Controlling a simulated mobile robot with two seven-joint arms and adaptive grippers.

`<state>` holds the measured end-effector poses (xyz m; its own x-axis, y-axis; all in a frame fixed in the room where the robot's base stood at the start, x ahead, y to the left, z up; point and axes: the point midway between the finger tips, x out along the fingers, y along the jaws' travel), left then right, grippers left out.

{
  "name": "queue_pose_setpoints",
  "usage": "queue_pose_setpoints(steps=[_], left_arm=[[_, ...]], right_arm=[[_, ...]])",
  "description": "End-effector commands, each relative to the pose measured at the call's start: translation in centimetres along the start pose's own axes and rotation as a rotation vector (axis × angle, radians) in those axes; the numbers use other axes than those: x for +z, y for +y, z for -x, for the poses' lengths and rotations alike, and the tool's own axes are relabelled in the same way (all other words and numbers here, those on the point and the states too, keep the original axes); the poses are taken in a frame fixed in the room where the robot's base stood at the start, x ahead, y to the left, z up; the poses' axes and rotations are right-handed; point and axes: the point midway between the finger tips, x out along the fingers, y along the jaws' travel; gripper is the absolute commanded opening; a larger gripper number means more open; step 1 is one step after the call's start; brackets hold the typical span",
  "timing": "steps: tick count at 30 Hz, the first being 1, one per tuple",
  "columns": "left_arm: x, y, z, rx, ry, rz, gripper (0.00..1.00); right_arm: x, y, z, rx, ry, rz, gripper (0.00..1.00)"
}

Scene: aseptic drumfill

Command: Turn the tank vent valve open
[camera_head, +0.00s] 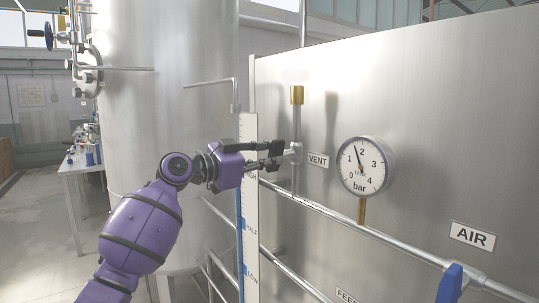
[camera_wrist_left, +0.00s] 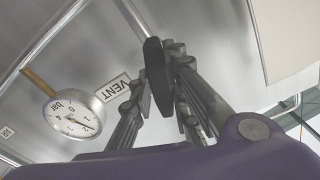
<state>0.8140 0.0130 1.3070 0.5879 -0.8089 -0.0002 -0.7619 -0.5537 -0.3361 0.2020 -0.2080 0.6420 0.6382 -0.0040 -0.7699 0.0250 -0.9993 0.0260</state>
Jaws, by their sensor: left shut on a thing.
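The vent valve (camera_head: 296,150) sits on a thin vertical pipe with a brass cap on the steel panel, just left of the VENT label (camera_head: 318,160). My left gripper (camera_head: 275,155) reaches it from the left, its fingers at the valve. In the left wrist view, a dark flat valve handle (camera_wrist_left: 154,62) lies between the fingers of my left gripper (camera_wrist_left: 160,95), which is shut on it. In the head view the fingers largely hide the handle, so its angle to the pipe is hard to tell. My right gripper is not in view.
A pressure gauge (camera_head: 364,167) stands right of the valve, its needle between 1 and 2 bar. A horizontal pipe (camera_head: 340,217) runs below. A blue handle (camera_head: 449,284) and AIR label (camera_head: 472,236) are lower right.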

Motion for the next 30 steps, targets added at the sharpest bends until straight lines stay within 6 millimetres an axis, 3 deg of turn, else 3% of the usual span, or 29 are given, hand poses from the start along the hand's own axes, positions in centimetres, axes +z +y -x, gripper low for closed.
queue_pose_setpoints(steps=[12,30], left_arm=[[-0.3,0.0,0.0,0.000,0.002,0.275,0.00],[0.0,0.1,0.0,0.000,0.001,0.363,0.00]], right_arm=[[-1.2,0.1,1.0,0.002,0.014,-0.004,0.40],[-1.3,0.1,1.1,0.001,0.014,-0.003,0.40]])
